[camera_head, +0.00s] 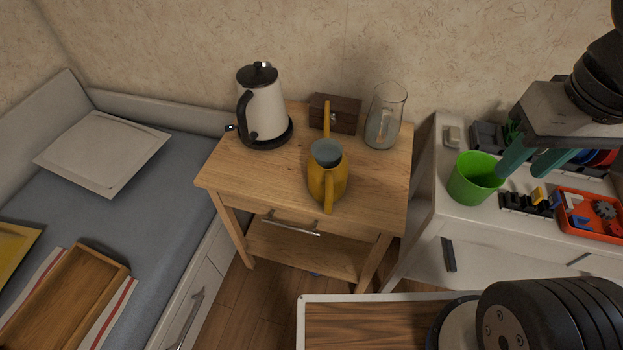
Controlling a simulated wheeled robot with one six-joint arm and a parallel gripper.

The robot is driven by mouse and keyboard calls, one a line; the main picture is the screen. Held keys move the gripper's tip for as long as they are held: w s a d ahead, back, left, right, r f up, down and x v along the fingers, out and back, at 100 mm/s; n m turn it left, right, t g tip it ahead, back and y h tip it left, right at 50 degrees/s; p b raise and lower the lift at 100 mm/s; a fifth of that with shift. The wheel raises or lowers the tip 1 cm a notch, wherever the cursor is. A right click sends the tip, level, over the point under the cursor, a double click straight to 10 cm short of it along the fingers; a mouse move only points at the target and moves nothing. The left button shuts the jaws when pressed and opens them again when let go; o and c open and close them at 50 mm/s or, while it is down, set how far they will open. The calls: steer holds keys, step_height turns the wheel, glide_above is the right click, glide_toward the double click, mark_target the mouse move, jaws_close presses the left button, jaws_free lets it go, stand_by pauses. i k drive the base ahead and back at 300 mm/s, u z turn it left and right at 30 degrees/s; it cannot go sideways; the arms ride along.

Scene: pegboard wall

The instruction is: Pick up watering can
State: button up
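The watering can (327,183) is yellow with a grey-blue opening on top. It stands upright on the small wooden table (267,180), near its front middle. A thin yellow part rises behind it and another yellow part points toward the front. My gripper (524,171), with two green fingers, is at the right above the white table. It is well to the right of the watering can and apart from it. The fingers are spread with a gap between them, and nothing shows between them.
A white kettle (262,104) on a black base, a dark wooden box (345,113) and a glass pitcher (385,118) stand behind the can. A green cup (474,180) and an orange tray (592,215) sit on the white table (455,215). A bed (165,190) is left.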

mark_target(327, 165)
steer(key=z, duration=0.3)
steer(key=k, duration=0.15)
steer(key=u, duration=0.75)
steer(key=i, duration=0.4)
steer(key=z, duration=2.25)
steer(key=k, duration=1.55)
steer(key=u, duration=1.2)
steer(key=i, duration=0.5)
steer(key=u, duration=0.05)
